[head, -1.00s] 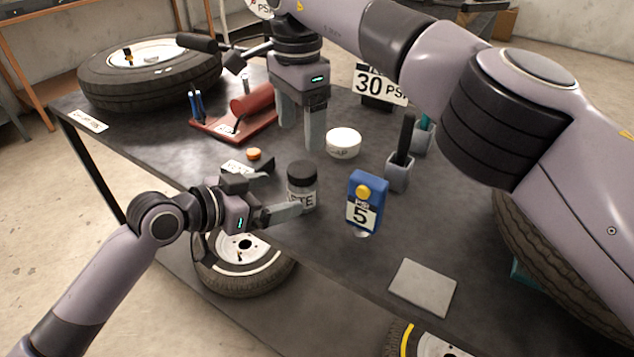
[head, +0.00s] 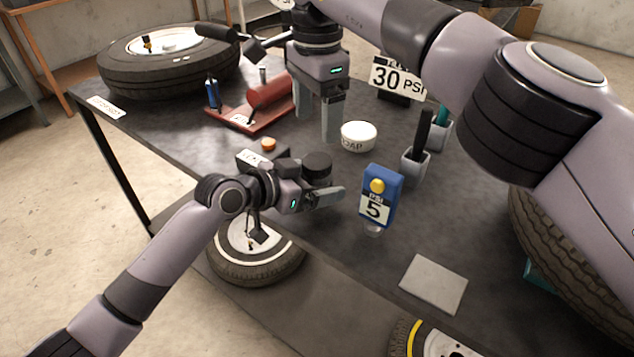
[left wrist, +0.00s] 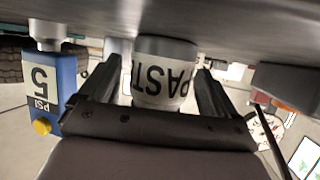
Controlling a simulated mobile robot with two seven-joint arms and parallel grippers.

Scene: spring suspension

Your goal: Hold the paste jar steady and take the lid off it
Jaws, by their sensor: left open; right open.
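The paste jar stands upright on the dark table, with its black lid (head: 317,165) on. Most of its body is hidden behind my left gripper in the head view. In the left wrist view, which is upside down, the jar's white label (left wrist: 163,80) shows between the two fingers. My left gripper (head: 326,197) is open, with a finger on each side of the jar; I cannot tell whether either touches it. My right gripper (head: 318,120) is open and empty, pointing down above the table behind the jar.
A blue PSI 5 gauge (head: 379,195) stands right of the jar. A white soap tub (head: 358,136) is near my right gripper. An orange cap (head: 268,144) lies to the left. Grey holders (head: 414,166) stand at right; a grey pad (head: 433,284) lies in front.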

